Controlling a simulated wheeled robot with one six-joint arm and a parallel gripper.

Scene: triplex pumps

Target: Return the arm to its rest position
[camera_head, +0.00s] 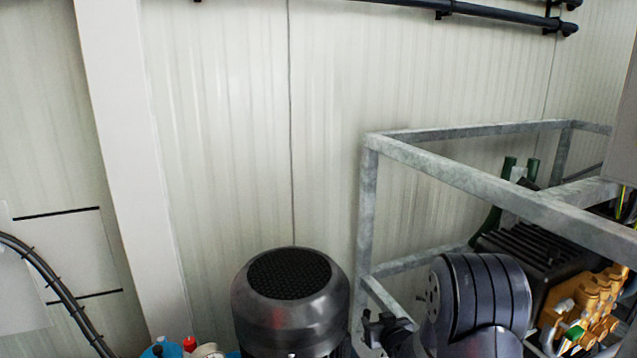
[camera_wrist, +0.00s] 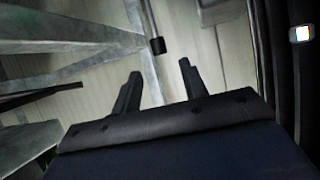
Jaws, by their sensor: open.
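My gripper (camera_wrist: 158,70) shows in the wrist view, with its two dark fingers spread apart. Nothing is held between them; a pale wall and a grey metal bar show behind. The galvanised frame (camera_wrist: 70,46) lies to the left of the fingers in that view. In the head view, a dark rounded, banded body at the lower right looks like part of my arm, in front of the frame (camera_head: 450,172). I cannot clearly make out the fingers in the head view.
A dark motor with a grille top (camera_head: 290,275) stands at the bottom middle. A pump with a brass-coloured head (camera_head: 590,305) sits inside the frame. Dark pipes (camera_head: 480,12) run along the upper wall. Blue and red fittings (camera_head: 188,345) show at bottom left.

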